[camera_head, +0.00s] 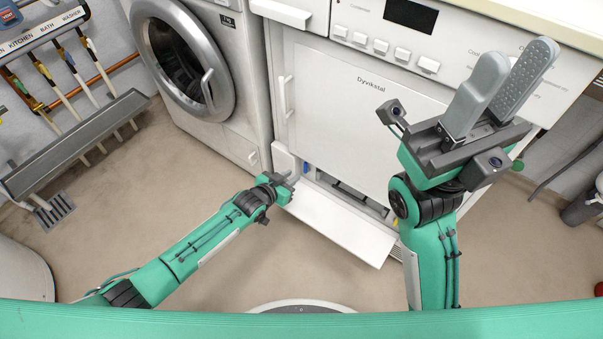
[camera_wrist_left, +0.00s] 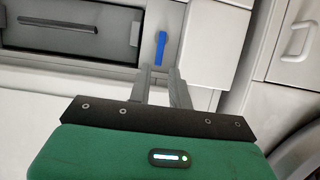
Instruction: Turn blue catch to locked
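The blue catch (camera_wrist_left: 161,51) is a small upright blue lever on the white machine front in the left wrist view, right of a dark recess. In the head view, a bit of the blue catch (camera_head: 306,168) shows beside the low opening. My left gripper (camera_head: 288,183) is in front of it, low at the machine. In the left wrist view, my left gripper's fingers (camera_wrist_left: 161,76) are slightly apart and empty, with tips just below the catch; contact cannot be told. My right gripper (camera_head: 508,85) is raised at the right, open and empty, its dotted pad showing.
A white flap (camera_head: 343,222) hangs lowered below the opening, next to my left gripper. The dark recess (camera_wrist_left: 75,30) holds a bar-like part. A washing machine (camera_head: 225,105) stands left. A grey rack (camera_head: 75,145) is on the left wall. Floor in front is clear.

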